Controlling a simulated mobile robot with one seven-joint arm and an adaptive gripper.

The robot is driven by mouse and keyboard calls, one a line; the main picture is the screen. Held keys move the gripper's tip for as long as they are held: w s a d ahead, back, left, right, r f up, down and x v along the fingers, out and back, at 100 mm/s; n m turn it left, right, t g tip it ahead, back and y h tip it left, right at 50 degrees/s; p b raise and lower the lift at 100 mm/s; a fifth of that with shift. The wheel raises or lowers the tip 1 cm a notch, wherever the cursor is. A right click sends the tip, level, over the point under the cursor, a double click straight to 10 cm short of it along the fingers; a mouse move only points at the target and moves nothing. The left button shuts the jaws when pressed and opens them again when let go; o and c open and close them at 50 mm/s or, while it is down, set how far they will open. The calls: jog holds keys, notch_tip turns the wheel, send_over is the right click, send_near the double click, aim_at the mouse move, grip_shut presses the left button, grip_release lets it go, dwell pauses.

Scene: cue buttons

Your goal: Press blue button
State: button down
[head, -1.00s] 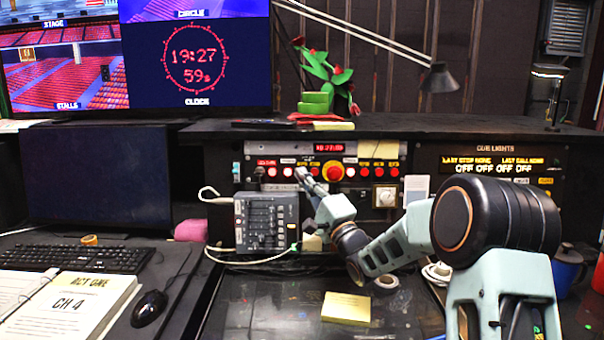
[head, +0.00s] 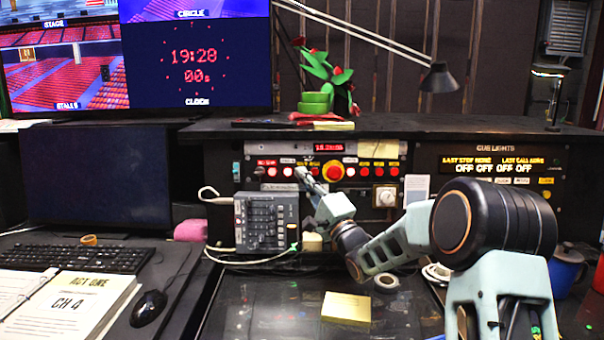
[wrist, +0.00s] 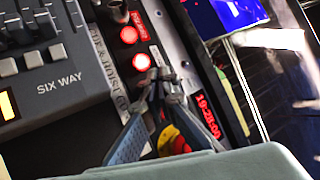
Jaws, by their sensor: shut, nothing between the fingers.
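No blue button can be made out in either view. The button panel (head: 230,160) at the back centre carries a row of small, mostly red buttons (head: 272,171) and a large red button on a yellow collar (head: 333,171). My gripper (head: 302,174) is shut and empty, its tips at the panel left of the large button, hiding part of the row. In the wrist view my gripper (wrist: 163,75) points at the panel beside a lit red button (wrist: 141,61); another red button (wrist: 129,34) is above. Contact with the panel cannot be told.
A grey fader box (head: 266,222) stands left of my arm, with cables around it. A yellow note pad (head: 346,307) and a tape roll (head: 386,282) lie on the desk. A dark monitor (head: 97,175) and keyboard (head: 78,259) are at left.

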jog(key=shift+w, duration=0.25)
jog(key=shift+s, duration=0.1)
dwell(0.5)
jog(key=shift+s+r, duration=0.1)
jog(key=shift+s, duration=0.6)
jog(key=shift+s+r+b, duration=0.2)
jog(key=shift+s+b, duration=0.05)
jog(key=shift+s, duration=1)
jog(key=shift+s+r+b, duration=0.2)
jog(key=shift+s+b, duration=0.05)
jog(key=shift+s, duration=1)
